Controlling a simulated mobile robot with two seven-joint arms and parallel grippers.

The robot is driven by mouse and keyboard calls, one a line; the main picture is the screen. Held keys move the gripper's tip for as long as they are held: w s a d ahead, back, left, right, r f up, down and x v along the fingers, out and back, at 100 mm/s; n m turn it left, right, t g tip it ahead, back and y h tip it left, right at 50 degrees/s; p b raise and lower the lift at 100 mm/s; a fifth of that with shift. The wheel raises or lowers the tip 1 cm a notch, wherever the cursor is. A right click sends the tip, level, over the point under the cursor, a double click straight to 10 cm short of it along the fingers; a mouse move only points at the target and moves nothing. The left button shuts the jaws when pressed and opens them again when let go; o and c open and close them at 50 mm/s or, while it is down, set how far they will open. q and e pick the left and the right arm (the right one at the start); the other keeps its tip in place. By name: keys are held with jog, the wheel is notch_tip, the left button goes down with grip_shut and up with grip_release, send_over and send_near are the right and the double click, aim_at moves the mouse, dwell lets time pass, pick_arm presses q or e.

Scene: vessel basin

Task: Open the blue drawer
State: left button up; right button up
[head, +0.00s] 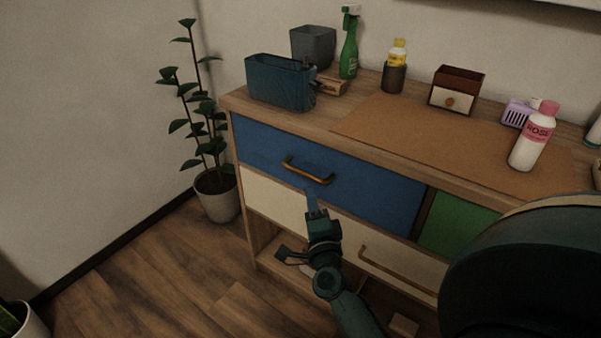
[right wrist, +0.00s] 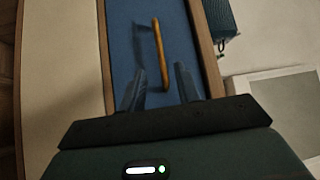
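The blue drawer (head: 355,183) is in the upper left of the wooden cabinet, and its front looks flush with the cabinet. Its curved brass-coloured handle (head: 308,172) is near the middle of the front. My right gripper (head: 313,194) is in front of the drawer, just below the handle in the head view. In the right wrist view the fingers (right wrist: 160,72) are apart with nothing between them. The handle (right wrist: 161,45) lies ahead of the fingertips, roughly in line with the gap, against the blue front (right wrist: 132,30). My left gripper is not in view.
The cabinet top holds a blue bin (head: 278,84), a green spray bottle (head: 349,45), a small drawer box (head: 456,90) and a pink-labelled bottle (head: 531,137). A cream drawer (head: 275,208) and a green front (head: 457,224) adjoin. A potted plant (head: 216,197) stands left.

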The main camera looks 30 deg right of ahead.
aim_at(303, 173)
jog(key=x, duration=1)
jog(key=shift+b, duration=0.3)
grip_shut()
